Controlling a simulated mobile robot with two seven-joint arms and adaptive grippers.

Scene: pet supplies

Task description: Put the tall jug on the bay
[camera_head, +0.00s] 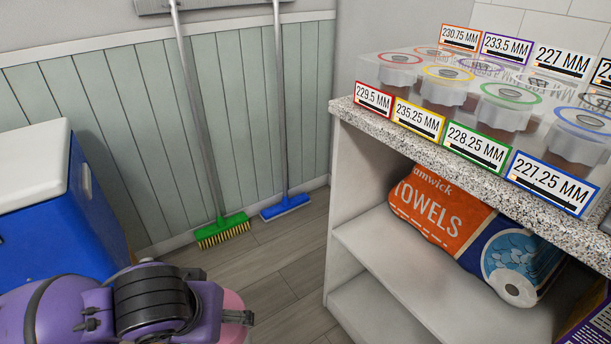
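Several clear lidded containers stand on a speckled counter (345,112) at the upper right. The front row has a red-ringed one (397,72), a yellow-ringed one (444,88), a green-ringed one (506,112) and a blue-ringed one (577,145). Labels in matching colours read 229.5, 235.25, 228.25 and 227.25 MM; the yellow label (418,119) has the largest number. Behind, orange, purple and white labels read 230.75, 233.5 and 227 MM; another is cut off. I cannot tell which container is the tall jug, nor identify the bay.
Below the counter, a white shelf (370,255) holds an orange and blue towel pack (440,215). Green (222,229) and blue (285,206) brooms lean against the wall. Some floor is clear between.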

